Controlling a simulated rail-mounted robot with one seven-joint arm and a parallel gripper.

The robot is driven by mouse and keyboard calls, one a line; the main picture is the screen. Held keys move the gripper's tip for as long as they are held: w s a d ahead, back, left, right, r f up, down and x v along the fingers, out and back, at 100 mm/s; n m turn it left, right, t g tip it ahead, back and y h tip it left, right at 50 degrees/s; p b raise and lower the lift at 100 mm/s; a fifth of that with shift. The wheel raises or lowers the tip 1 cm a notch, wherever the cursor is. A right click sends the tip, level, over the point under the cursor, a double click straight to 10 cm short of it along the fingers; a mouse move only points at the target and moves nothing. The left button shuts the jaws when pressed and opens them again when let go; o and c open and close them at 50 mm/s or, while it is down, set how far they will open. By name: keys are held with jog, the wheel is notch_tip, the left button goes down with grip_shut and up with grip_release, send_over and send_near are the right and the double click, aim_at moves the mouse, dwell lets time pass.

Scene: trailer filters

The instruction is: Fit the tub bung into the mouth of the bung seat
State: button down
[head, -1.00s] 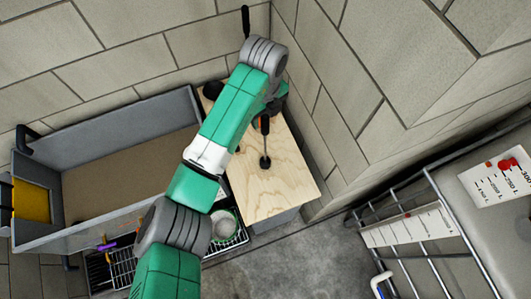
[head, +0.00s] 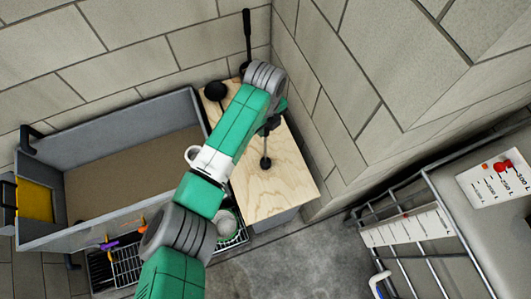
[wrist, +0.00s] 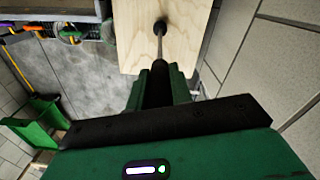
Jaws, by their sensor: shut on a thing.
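My gripper (head: 272,122) is shut on the upper part of a slim upright rod with a dark round end (head: 265,163). I take this to be the tub bung, but cannot be sure. In the wrist view my gripper (wrist: 158,78) points down along the rod, whose dark end (wrist: 160,27) is at the pale wooden board (wrist: 182,50). Whether the end touches the board or hangs just above it I cannot tell. The bung seat cannot be made out for certain; my arm hides part of the board and the tub side.
A grey tub (head: 110,108) with a brown bottom stands left of the wooden board (head: 260,199). A black round-headed tool (head: 214,91) and a black upright handle (head: 247,40) are at the back. A white ring (head: 191,156) shows beside my arm. Block walls stand close behind and right.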

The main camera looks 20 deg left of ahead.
jog(key=shift+r, duration=0.15)
jog(key=shift+r+b, duration=0.6)
jog(key=shift+r, duration=0.95)
jog(key=shift+s+d+r, duration=0.1)
jog(key=shift+s, duration=0.05)
jog(key=s+d, duration=0.2)
jog(key=s, duration=0.5)
jog(key=s+d+r+p, duration=0.1)
jog(key=s+d, duration=0.2)
jog(key=s, duration=0.4)
jog(key=shift+s+r, duration=0.2)
jog(key=shift+s, duration=0.2)
jog(key=shift+p, duration=0.3)
